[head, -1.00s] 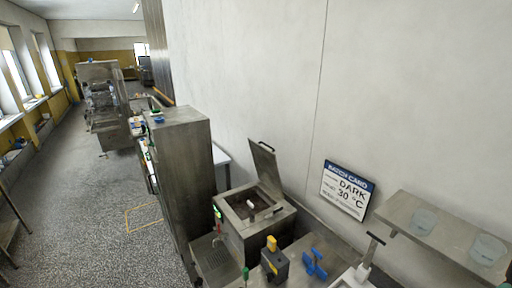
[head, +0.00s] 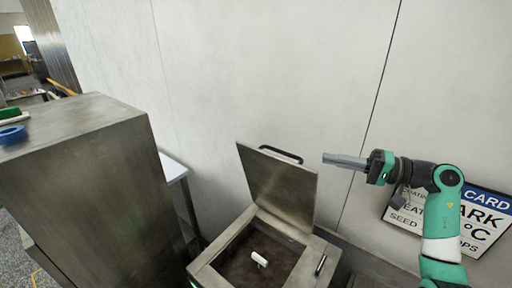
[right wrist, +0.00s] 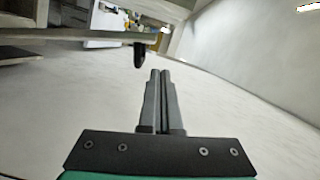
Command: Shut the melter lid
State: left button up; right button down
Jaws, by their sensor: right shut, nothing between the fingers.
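The melter (head: 208,275) is a steel box at the bottom middle of the head view. Its lid (head: 280,190) stands up open, hinged at the back, leaning toward the wall. A dark bar handle (head: 280,154) runs along the lid's upper edge. My right gripper (head: 326,159) is shut and empty, pointing left, just right of the lid's top corner and apart from it in the picture. In the right wrist view its closed fingers (right wrist: 161,75) point toward a dark stub, perhaps the handle's end. My left gripper is not in view.
A white piece (head: 259,259) lies in the melter's dark basin. The wall (head: 230,70) is close behind the lid. A batch card (head: 482,215) hangs behind my right arm.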

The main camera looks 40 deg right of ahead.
aim_at(295, 158)
jog(key=x, duration=0.3)
jog(key=f+p+x, duration=0.1)
jog(key=x, duration=0.5)
jog(key=shift+w+a+f+p, duration=0.15)
jog(key=shift+w+f+p, duration=0.05)
jog(key=shift+w+p, duration=0.1)
jog(key=shift+a, duration=0.1)
